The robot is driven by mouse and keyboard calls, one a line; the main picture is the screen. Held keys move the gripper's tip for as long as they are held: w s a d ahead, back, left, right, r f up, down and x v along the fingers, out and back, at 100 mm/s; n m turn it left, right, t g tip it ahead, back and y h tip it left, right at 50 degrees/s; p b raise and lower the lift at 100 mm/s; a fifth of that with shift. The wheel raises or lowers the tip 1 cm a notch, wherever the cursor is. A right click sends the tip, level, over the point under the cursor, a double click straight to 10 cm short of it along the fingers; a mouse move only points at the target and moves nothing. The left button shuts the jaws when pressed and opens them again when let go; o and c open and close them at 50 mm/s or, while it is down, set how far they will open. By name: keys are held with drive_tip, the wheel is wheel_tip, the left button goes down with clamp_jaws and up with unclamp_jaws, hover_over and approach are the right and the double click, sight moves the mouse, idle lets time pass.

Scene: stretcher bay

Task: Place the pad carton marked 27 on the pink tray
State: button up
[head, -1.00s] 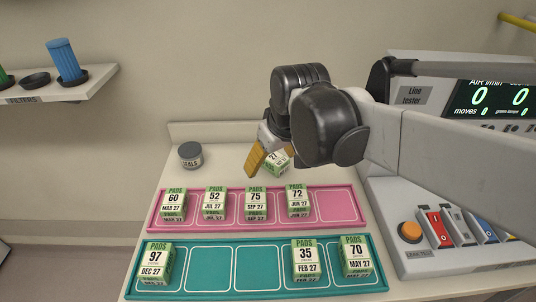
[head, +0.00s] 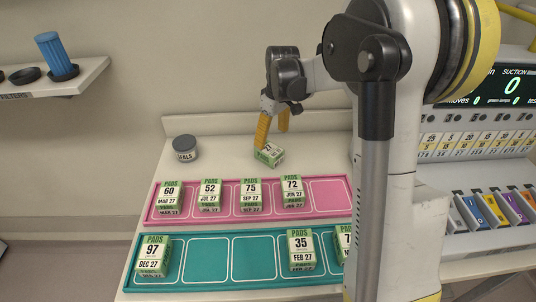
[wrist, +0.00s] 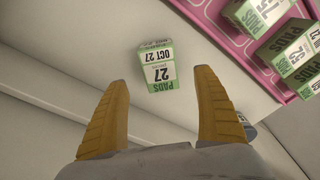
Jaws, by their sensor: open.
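The pad carton marked 27 (head: 269,155), white and green, stands apart on the bare table behind the pink tray. In the wrist view the carton (wrist: 157,68) shows "27" and "OCT 27", beyond and between my fingertips. My gripper (head: 273,133) is open, its two yellow fingers pointing down just above and behind the carton.
A teal tray (head: 209,259) in front holds cartons 97, 35 and a partly hidden one at right, with empty slots between. A grey SEALS tin (head: 186,148) stands at the back left. My arm covers the right side, before the tester panel (head: 490,150).

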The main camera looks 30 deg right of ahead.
sight(270, 148)
drive_tip(key=f+b, duration=0.1)
drive_tip(key=f, duration=0.4)
drive_tip(key=w+f+b, duration=0.1)
drive_tip(key=f, duration=0.2)
drive_tip(key=shift+a+b, duration=0.2)
drive_tip(key=shift+b, duration=0.15)
drive_tip(key=c, duration=1.4)
